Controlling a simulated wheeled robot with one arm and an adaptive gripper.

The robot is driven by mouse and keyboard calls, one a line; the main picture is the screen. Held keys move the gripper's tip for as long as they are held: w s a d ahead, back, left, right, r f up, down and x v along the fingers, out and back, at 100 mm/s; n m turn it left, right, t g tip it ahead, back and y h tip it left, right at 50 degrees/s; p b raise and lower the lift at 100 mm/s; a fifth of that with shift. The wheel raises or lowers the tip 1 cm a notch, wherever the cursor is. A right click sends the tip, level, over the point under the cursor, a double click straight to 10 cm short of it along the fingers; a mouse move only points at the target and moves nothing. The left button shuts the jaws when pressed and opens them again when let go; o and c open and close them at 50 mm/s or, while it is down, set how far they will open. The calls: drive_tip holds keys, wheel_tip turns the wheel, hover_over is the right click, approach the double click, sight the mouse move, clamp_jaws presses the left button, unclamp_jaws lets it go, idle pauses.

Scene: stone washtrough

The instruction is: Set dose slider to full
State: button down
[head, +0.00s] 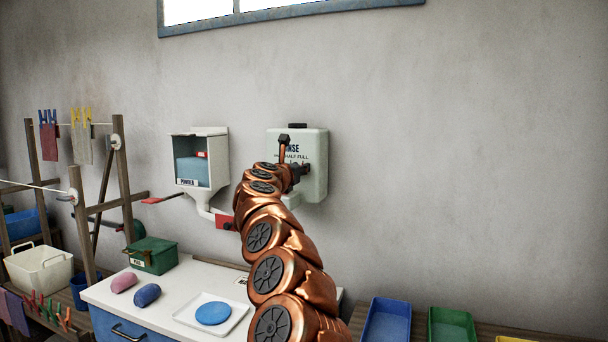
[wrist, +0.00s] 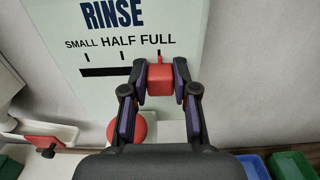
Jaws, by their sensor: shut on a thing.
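The rinse dispenser (head: 318,150) is a pale box on the wall, and its front fills much of the wrist view (wrist: 110,110). It bears the words RINSE and SMALL, HALF, FULL above a dark horizontal slot (wrist: 105,71). The red slider knob (wrist: 160,80) is at the right, below the word FULL, with its small red pointer up at that mark. My gripper (wrist: 160,82) is shut on the knob, one finger on each side. In the head view my arm covers the slot and knob.
A round red part (wrist: 138,131) sits below the knob, partly behind a finger. The powder dispenser (head: 200,160) hangs to the left, with a red paddle (head: 226,222) below. A white counter (head: 180,285) holds a tray (head: 238,318), blue disc and two soft lumps. Wall at right is clear.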

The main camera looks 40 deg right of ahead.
drive_tip(key=shift+s+d, duration=0.1)
drive_tip(key=c, duration=0.9)
unclamp_jaws()
drive_tip(key=shift+s, duration=0.1)
drive_tip(key=shift+v, duration=6.05)
drive_tip(key=shift+r, duration=0.1)
